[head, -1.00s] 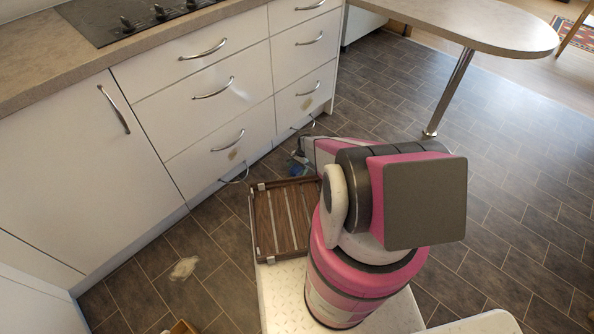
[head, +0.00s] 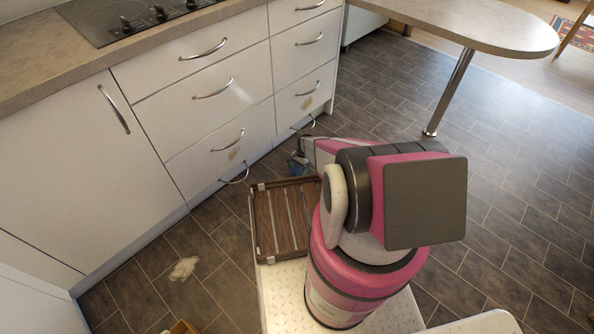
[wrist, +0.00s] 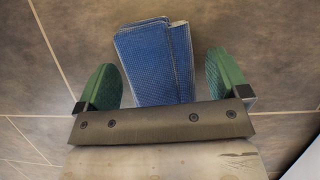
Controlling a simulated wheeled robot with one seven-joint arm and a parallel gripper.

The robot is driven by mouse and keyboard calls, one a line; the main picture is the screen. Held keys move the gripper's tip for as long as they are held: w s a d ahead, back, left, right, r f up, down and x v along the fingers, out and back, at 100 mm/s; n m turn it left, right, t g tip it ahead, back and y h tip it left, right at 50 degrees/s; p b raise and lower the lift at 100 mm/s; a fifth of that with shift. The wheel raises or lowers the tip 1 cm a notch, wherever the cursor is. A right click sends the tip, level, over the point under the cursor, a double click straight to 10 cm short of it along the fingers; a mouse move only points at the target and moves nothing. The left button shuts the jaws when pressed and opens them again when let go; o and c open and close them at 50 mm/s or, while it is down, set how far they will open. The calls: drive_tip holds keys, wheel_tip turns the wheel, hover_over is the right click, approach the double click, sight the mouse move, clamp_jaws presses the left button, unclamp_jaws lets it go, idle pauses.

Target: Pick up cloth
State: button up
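A folded blue cloth (wrist: 155,62) lies on the dark tile floor in the wrist view. My gripper (wrist: 162,62) is open, with one green finger on each side of the cloth. A gap shows between the cloth and each finger. I cannot tell how high the fingertips are above the floor. In the head view a small patch of the blue cloth (head: 297,168) shows low by the drawers, beside the end of my arm. The rest of it there is hidden behind my arm.
White drawers (head: 205,98) with metal handles stand close to the left of my arm. A slatted wooden tray (head: 283,222) sits in front of me. A pale crumpled patch (head: 184,268) lies on the floor at left. Open floor extends right, past a table leg (head: 449,92).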

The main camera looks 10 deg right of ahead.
sight(295, 169)
drive_tip(key=c, duration=0.8)
drive_tip(key=shift+c, duration=0.2)
drive_tip(key=shift+r, duration=0.15)
drive_tip(key=shift+r, duration=0.55)
wheel_tip(295, 169, up, 4)
drive_tip(key=shift+s+f, duration=0.1)
drive_tip(key=shift+f, duration=0.05)
drive_tip(key=s+a+r, duration=0.6)
drive_tip(key=s+a, duration=0.1)
drive_tip(key=s, duration=0.2)
drive_tip(key=shift+r, duration=0.2)
drive_tip(key=shift+o, duration=0.5)
